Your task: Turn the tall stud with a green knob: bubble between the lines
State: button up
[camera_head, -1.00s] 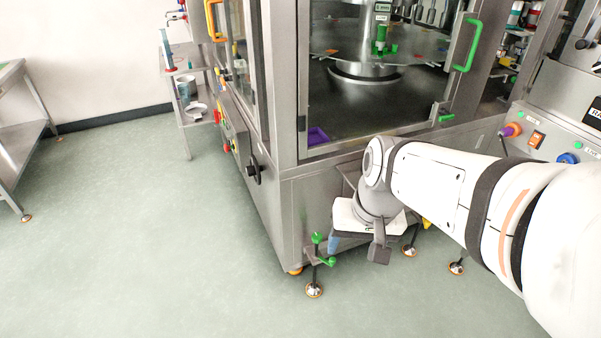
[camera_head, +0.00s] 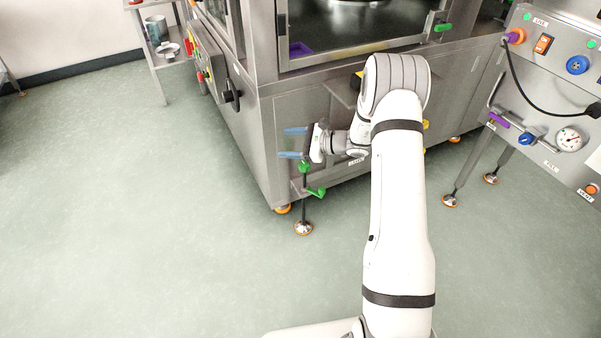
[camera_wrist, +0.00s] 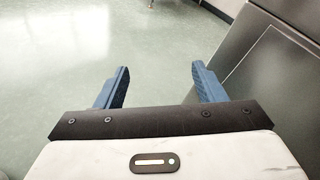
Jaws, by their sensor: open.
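The tall stud (camera_head: 304,200) with a green knob (camera_head: 304,167) on top stands upright at the front left corner of the steel machine, on a round foot. A second green piece (camera_head: 316,192) sticks out sideways lower on it. My gripper (camera_head: 284,142) is open and empty, just above the green knob, its blue fingers pointing left. I cannot tell whether it touches the knob. In the wrist view the blue fingers (camera_wrist: 160,82) are apart with only floor between them; the stud is not seen there. I cannot make out a bubble or its lines in any view.
The steel machine cabinet (camera_head: 290,110) stands close beside my gripper. A black handle (camera_head: 231,95) sits on its left side. A control panel (camera_head: 555,90) with a gauge and a hanging cable is at right. The green floor (camera_head: 120,220) at left is clear.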

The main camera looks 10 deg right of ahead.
jog(key=w+d+f+m+t+b, duration=0.1)
jog(key=w+d+f+m+t, duration=0.1)
jog(key=f, duration=0.4)
jog(key=w+d+f+m+t+b, duration=0.2)
jog(key=f+m, duration=0.1)
jog(key=f, duration=0.3)
jog(key=m+t+h+b, duration=0.2)
jog(key=m+t+h, duration=0.1)
jog(key=m+t, duration=0.15)
send_near(301, 165)
jog(key=shift+m, duration=0.25)
jog(key=w, duration=0.1)
jog(key=w+a+f, duration=0.1)
jog(key=w, duration=0.1)
jog(key=shift+w+a+f, duration=0.15)
jog(key=shift+w, duration=0.2)
jog(key=shift+w+a+f, duration=0.1)
jog(key=shift+w+a, duration=0.05)
jog(key=shift+w, duration=0.1)
jog(key=b+x, duration=0.2)
jog(key=x, duration=0.5)
jog(key=c, duration=1)
